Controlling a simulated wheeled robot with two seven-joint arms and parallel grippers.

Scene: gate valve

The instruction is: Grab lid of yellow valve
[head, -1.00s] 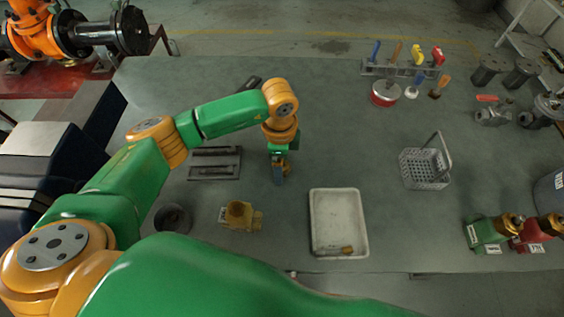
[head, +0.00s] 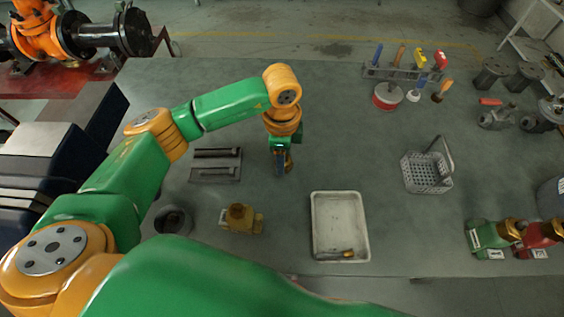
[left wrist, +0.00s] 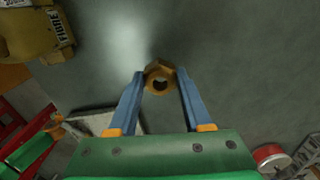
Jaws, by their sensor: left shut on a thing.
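The yellow valve (head: 241,217) stands on the workbench near its front edge, left of the white tray. Part of its yellow body (left wrist: 28,32) and label show at the upper left of the left wrist view. My left gripper (head: 284,168) is above the bench, behind and right of the valve. In the left wrist view, my left gripper (left wrist: 161,76) is shut on a brass hex lid (left wrist: 159,78) with a round hole, held between the blue fingertips and apart from the valve. In the head view the lid is partly hidden by the fingers. My right gripper is out of view.
A grey basket (head: 428,172), green valve (head: 484,238) and red valve (head: 537,238) stand to the right.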

